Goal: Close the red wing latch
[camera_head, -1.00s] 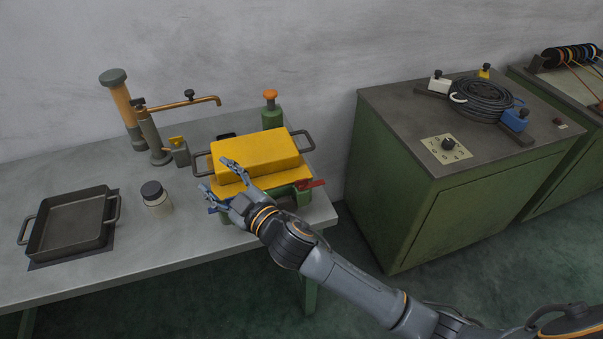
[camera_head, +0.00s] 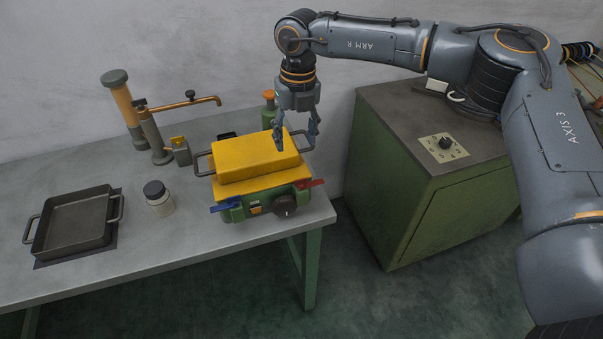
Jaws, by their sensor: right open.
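The red wing latch (camera_head: 311,184) sticks out to the right from the front right corner of a green machine (camera_head: 236,213) on the table. A blue wing latch (camera_head: 224,207) sticks out at its front left corner. A yellow block-shaped lid (camera_head: 252,162) covers the machine's top. My right gripper (camera_head: 297,138) points down above the lid's back right corner, open, with nothing visible between its fingers. It is above and behind the red latch, apart from it. My left gripper is not in view.
The grey table (camera_head: 180,245) also holds a dark pan (camera_head: 75,222), a jar (camera_head: 158,198) and a copper spout (camera_head: 185,103). A black knob (camera_head: 285,205) is on the machine's front. A green cabinet (camera_head: 420,205) stands to the right, across a floor gap.

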